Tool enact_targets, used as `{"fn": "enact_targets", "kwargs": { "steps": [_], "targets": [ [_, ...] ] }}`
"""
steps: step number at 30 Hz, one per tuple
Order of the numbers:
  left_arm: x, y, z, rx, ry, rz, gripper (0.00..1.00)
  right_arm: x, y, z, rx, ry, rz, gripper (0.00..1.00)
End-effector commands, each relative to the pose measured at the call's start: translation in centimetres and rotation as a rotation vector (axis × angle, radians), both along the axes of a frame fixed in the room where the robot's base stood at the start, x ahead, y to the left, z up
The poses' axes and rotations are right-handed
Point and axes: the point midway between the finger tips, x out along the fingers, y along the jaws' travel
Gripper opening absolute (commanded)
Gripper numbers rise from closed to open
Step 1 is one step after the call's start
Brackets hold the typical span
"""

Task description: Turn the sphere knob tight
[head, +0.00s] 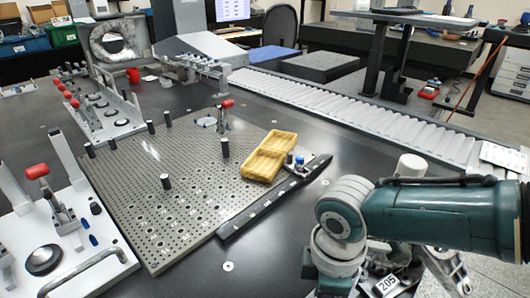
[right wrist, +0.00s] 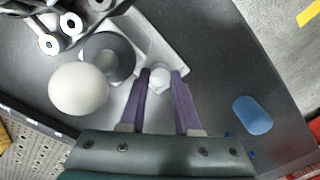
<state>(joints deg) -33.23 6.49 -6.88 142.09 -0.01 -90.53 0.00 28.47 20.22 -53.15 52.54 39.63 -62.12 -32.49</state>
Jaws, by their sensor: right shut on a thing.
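In the right wrist view, the purple fingers of my right gripper (right wrist: 160,85) stand on both sides of a small pale round knob, which I take as the sphere knob (right wrist: 160,76). The gripper is shut on it. A larger white ball (right wrist: 78,88) is to the left, apart from the fingers, beside a dark grey round part (right wrist: 109,58). These sit by a light plate. In the head view my right arm comes in from the right and its gripper is hidden. The knob's turn and tightness cannot be told. My left gripper is out of view.
A perforated plate (head: 180,200) lies on the dark table, with a yellow tray (head: 268,155) and a dark rail (head: 275,197) at its right. Clamp fixtures (head: 75,225) stand at the left. A ribbed white guard (head: 350,110) runs behind. A blue oval (right wrist: 253,115) is right of my fingers.

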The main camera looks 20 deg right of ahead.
Motion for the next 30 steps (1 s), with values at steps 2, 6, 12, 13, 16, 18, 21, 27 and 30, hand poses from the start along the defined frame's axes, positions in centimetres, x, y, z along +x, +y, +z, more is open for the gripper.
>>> {"fn": "enact_targets", "kwargs": {
  "steps": [2,6,12,13,16,18,21,27,30],
  "targets": [
    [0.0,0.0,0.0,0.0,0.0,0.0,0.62,0.0,0.0,0.0,-0.001,-0.001,0.0,0.0],
    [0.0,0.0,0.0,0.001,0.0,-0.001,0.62,0.0,0.0,0.0,-0.001,-0.001,0.0,0.0],
    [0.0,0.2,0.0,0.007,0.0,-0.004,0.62,0.0,0.0,0.0,-0.001,-0.001,0.0,0.38],
    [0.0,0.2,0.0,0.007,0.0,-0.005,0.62,0.0,0.0,0.0,-0.001,-0.001,0.0,0.41],
    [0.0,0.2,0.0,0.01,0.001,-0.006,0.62,0.0,0.0,0.0,-0.001,-0.001,0.0,0.44],
    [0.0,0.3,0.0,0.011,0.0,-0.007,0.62,0.0,0.0,0.0,-0.001,-0.001,0.0,0.44],
    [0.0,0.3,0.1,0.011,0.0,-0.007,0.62,0.0,0.0,0.1,-0.001,-0.001,0.0,0.44],
    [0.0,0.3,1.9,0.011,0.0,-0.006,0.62,0.1,-0.1,2.8,0.001,-0.003,0.001,0.44],
    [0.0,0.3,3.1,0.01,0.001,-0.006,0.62,0.1,0.0,5.0,0.001,-0.003,0.001,0.44]
  ]
}}
